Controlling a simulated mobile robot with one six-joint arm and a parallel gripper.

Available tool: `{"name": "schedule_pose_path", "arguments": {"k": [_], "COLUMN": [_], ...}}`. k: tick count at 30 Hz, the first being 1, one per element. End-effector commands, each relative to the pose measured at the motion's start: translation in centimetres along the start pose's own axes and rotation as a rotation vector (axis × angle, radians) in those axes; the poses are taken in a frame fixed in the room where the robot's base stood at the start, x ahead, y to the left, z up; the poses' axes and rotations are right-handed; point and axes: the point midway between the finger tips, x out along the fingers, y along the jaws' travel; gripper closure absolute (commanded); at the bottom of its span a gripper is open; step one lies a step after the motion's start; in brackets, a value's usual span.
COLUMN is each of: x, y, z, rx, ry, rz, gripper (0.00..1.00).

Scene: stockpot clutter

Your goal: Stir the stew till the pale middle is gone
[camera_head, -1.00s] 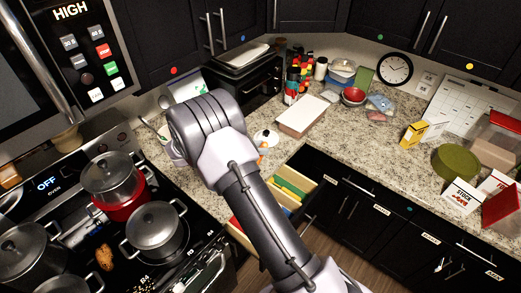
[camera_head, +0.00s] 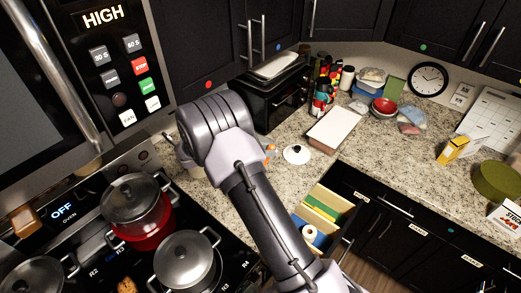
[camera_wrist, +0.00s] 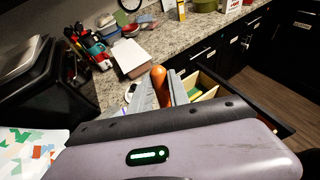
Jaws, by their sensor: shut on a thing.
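My gripper (camera_wrist: 160,92) is shut on an orange-handled thing (camera_wrist: 159,80) in the wrist view. No open stew or pale middle shows. On the stove stand a red pot (camera_head: 145,232) with a glass lid and a steel pot (camera_head: 185,262), lidded. Another lidded steel pot (camera_head: 35,277) is cut off at the lower left. A white round lid with a dark knob (camera_head: 297,154) lies on the counter.
An open drawer (camera_head: 335,196) with colored contents juts out right of my arm. A black oven (camera_head: 270,102), a white-topped box (camera_head: 332,128), bottles (camera_head: 325,85) and bowls (camera_head: 383,107) stand along the back. The counter's middle is mostly clear.

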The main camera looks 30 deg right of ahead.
Motion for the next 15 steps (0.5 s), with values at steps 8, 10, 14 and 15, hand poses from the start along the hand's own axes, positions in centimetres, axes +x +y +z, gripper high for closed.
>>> {"name": "schedule_pose_path", "arguments": {"k": [8, 10, 14, 15], "x": [1.9, 1.9, 1.8, 1.8], "y": [-0.1, -0.1, -0.1, -0.1], "z": [-3.4, -4.4, -6.2, -6.8], "rx": [0.000, 0.000, 0.000, 0.000], "ry": [0.001, 0.000, 0.001, 0.001], "rz": [0.001, 0.001, 0.001, 0.000], "gripper": [1.00, 1.00, 1.00, 1.00]}}
